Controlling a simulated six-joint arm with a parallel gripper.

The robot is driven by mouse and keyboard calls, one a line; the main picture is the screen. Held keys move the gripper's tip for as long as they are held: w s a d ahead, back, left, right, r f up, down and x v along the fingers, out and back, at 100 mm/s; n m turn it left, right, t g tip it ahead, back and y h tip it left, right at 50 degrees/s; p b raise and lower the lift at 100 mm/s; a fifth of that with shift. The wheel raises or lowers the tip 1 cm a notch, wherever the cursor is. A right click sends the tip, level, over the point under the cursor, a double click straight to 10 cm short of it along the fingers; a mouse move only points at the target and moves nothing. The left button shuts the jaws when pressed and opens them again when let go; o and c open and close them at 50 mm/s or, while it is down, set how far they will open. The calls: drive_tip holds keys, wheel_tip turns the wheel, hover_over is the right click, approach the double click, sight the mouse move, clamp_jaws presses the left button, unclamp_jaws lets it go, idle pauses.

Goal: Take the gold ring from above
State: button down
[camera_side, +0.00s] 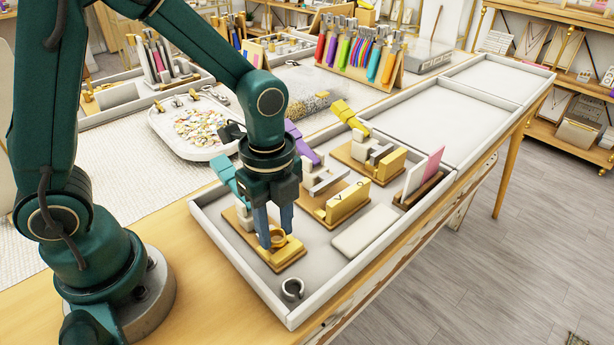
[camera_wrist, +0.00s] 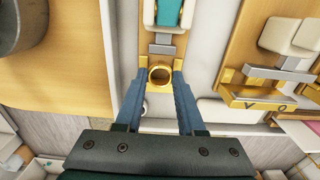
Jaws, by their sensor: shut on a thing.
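The gold ring (camera_side: 278,239) is at the gold block of the nearest teal-handled clamp stand (camera_side: 289,258), at the front left of the tray. My gripper (camera_side: 275,237) points down from above with its two blue-grey fingers on either side of the ring. In the wrist view, the ring (camera_wrist: 160,75) is seen from above, between the fingertips (camera_wrist: 159,79). The jaws are shut on it. I cannot tell whether the ring still touches the stand below.
A silver cuff (camera_side: 292,289) lies in the tray's near corner. Stands with purple (camera_side: 301,142) and yellow (camera_side: 347,114) handles are to the right. A pale flat block (camera_side: 365,231) lies in front. The tray's low rim (camera_side: 291,321) runs around. Two empty trays stand farther back.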

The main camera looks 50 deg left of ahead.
drive_tip(key=shift+r, duration=2.5)
